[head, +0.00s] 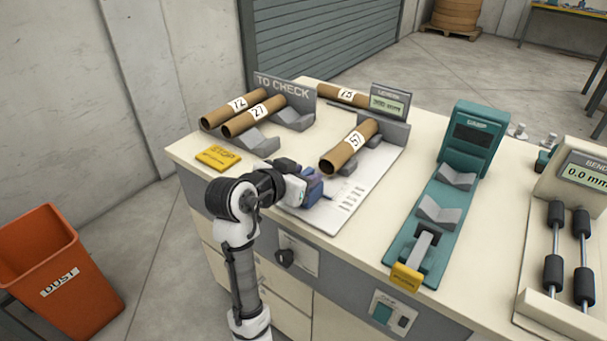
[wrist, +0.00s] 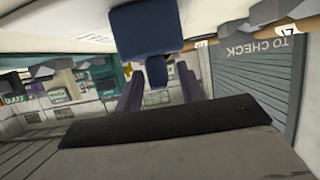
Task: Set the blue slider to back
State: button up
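The blue slider shows in the wrist view as a dark blue block (wrist: 150,35) with a narrower part below it. My gripper (wrist: 160,86) has its two purple-grey fingers apart there, with a visible gap between them, and the slider lies just beyond the tips. I cannot tell whether they touch it. In the head view my gripper (head: 312,190) is low at the front left of the white scale plate (head: 340,207). The slider is hard to tell apart from my gripper there and is mostly hidden by it.
A cardboard tube marked 57 (head: 350,147) rests on a cradle just behind my gripper. Tubes 72 (head: 232,108) and 27 (head: 254,116) lie at the back left. A yellow stop plate (head: 218,158) is left of my gripper. A teal clamp (head: 462,176) stands to the right.

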jog(key=b+v, duration=0.1)
jog(key=v, duration=1.2)
jog(key=shift+s+a, duration=0.15)
jog(key=shift+s, duration=0.05)
